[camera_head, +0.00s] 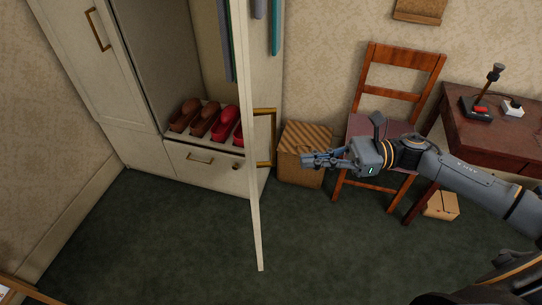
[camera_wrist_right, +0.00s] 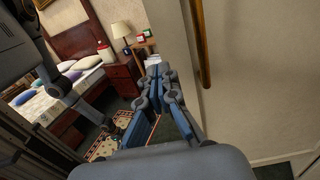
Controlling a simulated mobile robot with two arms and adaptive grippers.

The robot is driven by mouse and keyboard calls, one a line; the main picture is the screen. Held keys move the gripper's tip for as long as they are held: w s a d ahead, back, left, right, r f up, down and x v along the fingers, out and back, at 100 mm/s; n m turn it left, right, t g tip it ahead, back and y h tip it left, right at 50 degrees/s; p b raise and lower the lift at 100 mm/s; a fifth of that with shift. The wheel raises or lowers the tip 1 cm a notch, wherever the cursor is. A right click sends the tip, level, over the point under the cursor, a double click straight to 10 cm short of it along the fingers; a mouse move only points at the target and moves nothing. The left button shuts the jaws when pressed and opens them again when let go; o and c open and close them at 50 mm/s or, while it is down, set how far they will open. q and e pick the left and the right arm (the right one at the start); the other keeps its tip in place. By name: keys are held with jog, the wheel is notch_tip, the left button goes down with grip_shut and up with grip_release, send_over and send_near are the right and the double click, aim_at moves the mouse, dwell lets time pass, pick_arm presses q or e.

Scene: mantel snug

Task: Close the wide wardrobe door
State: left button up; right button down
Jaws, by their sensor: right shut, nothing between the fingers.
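The wide wardrobe door (camera_head: 252,215) stands open, swung out from the cream wardrobe, and shows nearly edge-on in the head view. Its brass bar handle (camera_head: 273,140) sticks out on its right side. In the right wrist view the door (camera_wrist_right: 245,90) is a pale panel at the right, with its handle (camera_wrist_right: 203,45) upright. My right gripper (camera_head: 305,158) is shut and empty, to the right of the door and handle, its fingers pointing towards them. In the right wrist view its fingertips (camera_wrist_right: 158,72) are close to the door's edge; contact cannot be told. My left gripper does not show.
Several shoes (camera_head: 208,122) lie on a shelf above a closed drawer (camera_head: 205,168). A striped box (camera_head: 301,140), wooden chair (camera_head: 400,85) and dark red desk (camera_head: 470,130) stand right of the door. A small box (camera_head: 442,205) is under the desk. The green carpet (camera_head: 165,245) in front is clear.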

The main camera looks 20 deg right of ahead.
jog(key=p+x, duration=0.4)
jog(key=x, duration=0.5)
jog(key=shift+s, duration=0.1)
